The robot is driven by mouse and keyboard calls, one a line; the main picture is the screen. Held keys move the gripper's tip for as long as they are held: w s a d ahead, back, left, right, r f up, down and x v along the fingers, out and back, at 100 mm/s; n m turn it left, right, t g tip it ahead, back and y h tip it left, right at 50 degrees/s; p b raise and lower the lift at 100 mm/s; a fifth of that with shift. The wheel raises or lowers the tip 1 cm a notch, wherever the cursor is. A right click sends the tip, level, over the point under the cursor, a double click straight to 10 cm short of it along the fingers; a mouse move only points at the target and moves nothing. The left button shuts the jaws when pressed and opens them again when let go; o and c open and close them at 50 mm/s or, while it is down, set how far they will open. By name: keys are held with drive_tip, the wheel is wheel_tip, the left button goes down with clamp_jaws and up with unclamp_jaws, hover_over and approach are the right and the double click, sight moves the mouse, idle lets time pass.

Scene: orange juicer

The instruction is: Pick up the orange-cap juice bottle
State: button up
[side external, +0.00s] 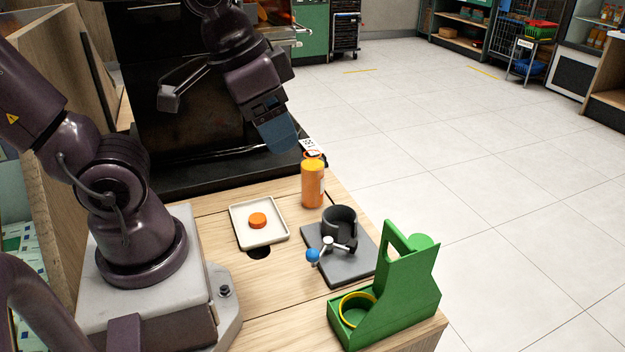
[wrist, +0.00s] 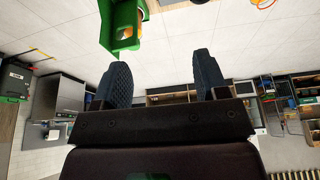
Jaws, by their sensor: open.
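An orange juice bottle (side external: 312,187) stands upright on the wooden table near its back edge, with an orange ring at its top. An orange cap (side external: 257,220) lies on a square white tray (side external: 240,235) to its left. My gripper (side external: 282,138) is above and to the left of the bottle, apart from it and empty. In the wrist view its two blue fingers (wrist: 162,78) are spread wide with nothing between them. An orange rim shows at the top edge of that view; I cannot tell whether it is the bottle.
A grey base (side external: 345,268) with a dark round holder (side external: 340,222) and a blue-knobbed lever (side external: 312,255) stands in front of the bottle. A green caddy (side external: 405,285) stands at the front right and also shows in the wrist view (wrist: 124,30). A black machine is behind the table.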

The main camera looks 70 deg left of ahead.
wheel_tip(320, 180, down, 9)
drive_tip(key=w+a+m+g+y, duration=0.1)
drive_tip(key=a+m+g+y, duration=0.15)
drive_tip(key=g, duration=0.35)
drive_tip(key=m+t+y, duration=0.6)
drive_tip(key=m+y, duration=0.9)
drive_tip(key=m, duration=0.3)
approach(314, 152)
drive_tip(key=shift+n, duration=0.25)
drive_tip(key=x, duration=0.6)
drive_tip(key=shift+s+a+f, duration=0.15)
drive_tip(key=shift+a+f, duration=0.05)
drive_tip(key=shift+a, duration=0.1)
drive_tip(key=shift+x, duration=2.65)
drive_tip(key=shift+d+r, duration=0.1)
drive_tip(key=shift+r, duration=0.05)
clamp_jaws()
